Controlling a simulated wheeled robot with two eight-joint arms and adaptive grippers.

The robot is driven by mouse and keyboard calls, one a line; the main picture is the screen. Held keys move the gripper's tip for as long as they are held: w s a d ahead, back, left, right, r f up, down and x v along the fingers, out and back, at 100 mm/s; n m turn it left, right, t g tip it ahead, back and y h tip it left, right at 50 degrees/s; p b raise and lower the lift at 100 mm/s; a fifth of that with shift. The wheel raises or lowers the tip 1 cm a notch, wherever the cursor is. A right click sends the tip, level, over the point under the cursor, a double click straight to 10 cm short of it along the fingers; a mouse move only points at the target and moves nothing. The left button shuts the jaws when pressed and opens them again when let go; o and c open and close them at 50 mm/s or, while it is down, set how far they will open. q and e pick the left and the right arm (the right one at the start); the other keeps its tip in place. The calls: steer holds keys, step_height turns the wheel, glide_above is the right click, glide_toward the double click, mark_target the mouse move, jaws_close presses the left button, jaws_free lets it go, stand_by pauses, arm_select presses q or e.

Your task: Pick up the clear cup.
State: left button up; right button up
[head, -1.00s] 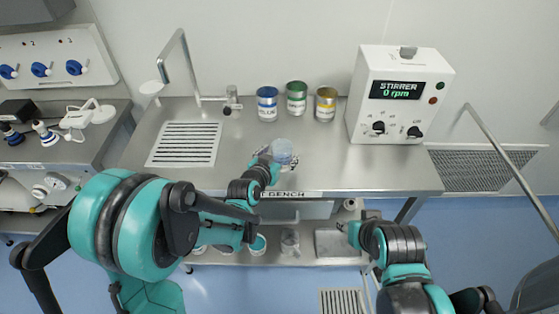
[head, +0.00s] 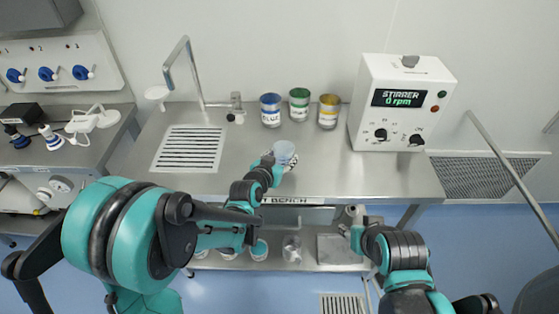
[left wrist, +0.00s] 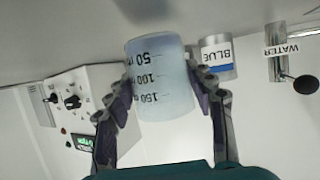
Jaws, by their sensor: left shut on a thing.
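The clear cup (head: 284,152) is a pale bluish see-through beaker with volume marks, above the front middle of the steel bench in the head view. My left gripper (head: 277,163) is shut around its sides. In the left wrist view the cup (left wrist: 162,82) appears upside down between the two fingers, because that picture is inverted. I cannot tell whether its base touches the bench. My right gripper (head: 350,233) is low at the bench's front edge, apart from the cup; its fingers are too small to read.
Blue (head: 270,110), green (head: 299,104) and yellow (head: 328,111) labelled cans stand behind the cup. The stirrer box (head: 400,105) is at the right and a drain grille (head: 188,149) at the left. The bench (head: 335,172) is clear between cup and stirrer.

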arm_select(q)
step_height(320, 180, up, 2)
steer(key=shift+r+p, duration=0.2)
steer(key=shift+p, duration=0.25)
steer(key=s+d+r+p, duration=0.3)
steer(key=s+d+r, duration=0.3)
steer(key=d, duration=0.3)
steer(key=shift+s+r+p, duration=0.35)
steer(key=shift+s+r, duration=0.05)
steer(key=shift+s, duration=0.25)
